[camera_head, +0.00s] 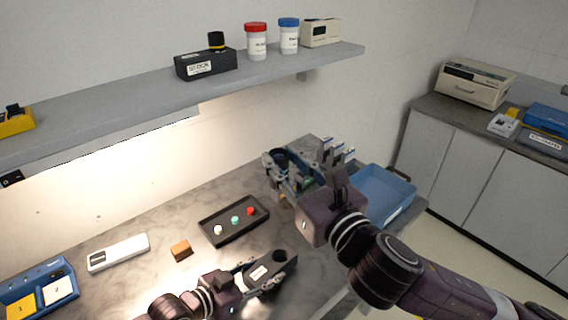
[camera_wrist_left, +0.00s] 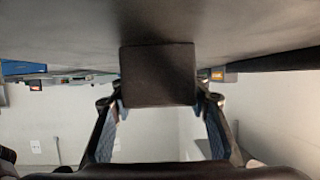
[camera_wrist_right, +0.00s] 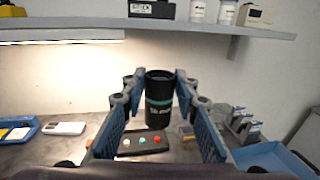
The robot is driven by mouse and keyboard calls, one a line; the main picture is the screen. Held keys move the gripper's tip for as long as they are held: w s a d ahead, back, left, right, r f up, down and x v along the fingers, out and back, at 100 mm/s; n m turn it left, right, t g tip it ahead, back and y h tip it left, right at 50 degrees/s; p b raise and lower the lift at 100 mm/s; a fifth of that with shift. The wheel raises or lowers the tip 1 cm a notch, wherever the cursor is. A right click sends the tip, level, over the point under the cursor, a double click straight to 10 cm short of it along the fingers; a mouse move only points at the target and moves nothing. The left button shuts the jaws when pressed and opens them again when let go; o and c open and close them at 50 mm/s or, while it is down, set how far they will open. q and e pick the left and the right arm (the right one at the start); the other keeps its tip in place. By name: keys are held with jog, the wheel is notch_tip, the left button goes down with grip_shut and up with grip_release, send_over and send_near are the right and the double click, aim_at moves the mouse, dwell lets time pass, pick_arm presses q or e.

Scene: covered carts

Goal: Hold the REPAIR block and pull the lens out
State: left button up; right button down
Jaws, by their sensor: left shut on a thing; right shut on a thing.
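The REPAIR block (camera_head: 262,272) is a dark block with a white label and an empty-looking round recess at its right end. My left gripper (camera_head: 250,274) is shut on it low over the front of the bench; the block's dark end (camera_wrist_left: 160,75) shows between the fingers in the left wrist view. My right gripper (camera_head: 279,172) is shut on the lens (camera_wrist_right: 159,98), a black cylinder with a teal band. The lens is upright, held in the air and apart from the block. In the head view the lens (camera_head: 278,156) is partly hidden by the fingers.
A black tray (camera_head: 215,238) with several coloured buttons or caps lies mid-bench. A blue bin (camera_head: 385,188) stands right, near a rack (camera_head: 338,150). A brown block (camera_head: 181,250) and a white device (camera_head: 118,252) lie left. The shelf above holds the STOCK block (camera_head: 206,65) and jars.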

pick_arm(q)
jog(key=o, duration=1.2)
jog(key=shift+o, duration=0.2)
jog(key=shift+a, duration=0.1)
